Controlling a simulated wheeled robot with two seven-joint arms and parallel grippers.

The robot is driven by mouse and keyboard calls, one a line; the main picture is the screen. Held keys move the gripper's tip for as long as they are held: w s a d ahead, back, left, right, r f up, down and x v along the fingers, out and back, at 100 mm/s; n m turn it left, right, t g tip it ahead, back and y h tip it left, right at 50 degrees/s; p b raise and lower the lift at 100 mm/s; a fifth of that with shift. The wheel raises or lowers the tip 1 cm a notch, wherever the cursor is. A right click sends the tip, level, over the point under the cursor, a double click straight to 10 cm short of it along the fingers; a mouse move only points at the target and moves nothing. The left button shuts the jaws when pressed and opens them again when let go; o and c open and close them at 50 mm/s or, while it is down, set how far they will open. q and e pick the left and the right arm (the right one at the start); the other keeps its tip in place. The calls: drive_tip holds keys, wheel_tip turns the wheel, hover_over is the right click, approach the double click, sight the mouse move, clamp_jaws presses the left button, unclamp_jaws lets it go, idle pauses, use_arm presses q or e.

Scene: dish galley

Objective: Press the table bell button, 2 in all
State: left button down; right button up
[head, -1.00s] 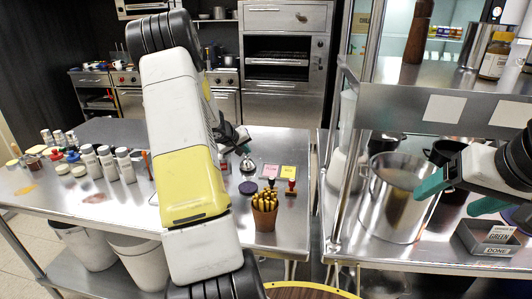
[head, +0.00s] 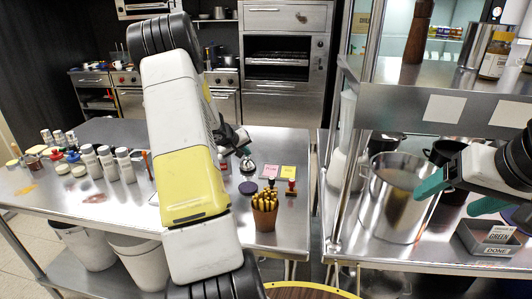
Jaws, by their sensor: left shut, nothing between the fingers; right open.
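The table bell (head: 247,167) is a small silver dome on the steel table, right of my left arm. My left gripper (head: 243,152) is shut and empty, with its tips just above or at the top of the bell. My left arm hides part of this gripper, and I cannot tell whether the tips touch the button. My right gripper (head: 452,195) has teal fingers spread open, empty, above the right counter and near a large steel pot.
Several jars (head: 108,163) stand at left. A steel pot (head: 397,200) and a grey tray (head: 490,240) are at right.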

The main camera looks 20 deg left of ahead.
sight(246, 158)
use_arm(q)
drive_tip(key=shift+f, duration=0.15)
drive_tip(key=shift+r, duration=1)
drive_tip(key=shift+r, duration=2.5)
